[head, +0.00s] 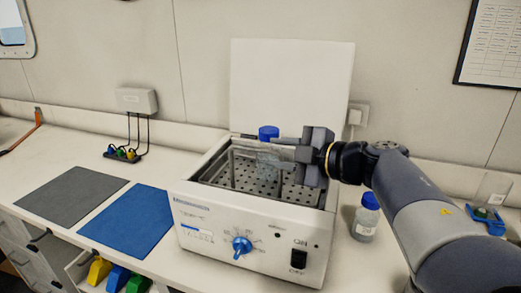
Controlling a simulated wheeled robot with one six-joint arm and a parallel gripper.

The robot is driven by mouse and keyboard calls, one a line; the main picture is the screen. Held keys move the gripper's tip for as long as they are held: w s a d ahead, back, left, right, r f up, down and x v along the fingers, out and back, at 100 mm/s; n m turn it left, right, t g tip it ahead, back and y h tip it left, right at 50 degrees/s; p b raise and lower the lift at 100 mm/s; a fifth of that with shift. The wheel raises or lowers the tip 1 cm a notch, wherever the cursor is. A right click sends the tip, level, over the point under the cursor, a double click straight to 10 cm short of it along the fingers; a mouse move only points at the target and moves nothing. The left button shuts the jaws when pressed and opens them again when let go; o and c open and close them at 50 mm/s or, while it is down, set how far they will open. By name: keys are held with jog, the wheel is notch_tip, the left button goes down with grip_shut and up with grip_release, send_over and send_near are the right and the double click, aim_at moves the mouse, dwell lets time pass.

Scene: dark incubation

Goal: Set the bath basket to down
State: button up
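The bath is a white box (235,215) with its lid (292,85) standing open behind it. Inside is the perforated metal basket (262,184) with thin upright rods. Whether the basket sits raised or lowered is hard to tell. Whether the fingers touch or hold anything is unclear.
A second blue-capped bottle (366,217) stands right of the bath. A blue mat (131,218) and a grey mat (71,194) lie to the left. The bath front has a blue knob (242,246) and a black switch (298,258). The wall closes off the back.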

aim_at(265, 152)
jog(key=x, duration=0.5)
jog(key=shift+w+a+f, duration=0.1)
jog(key=shift+w+a, duration=0.1)
jog(key=shift+a, duration=0.1)
jog(key=shift+c, duration=0.2)
grip_shut()
jog(key=shift+f, duration=0.1)
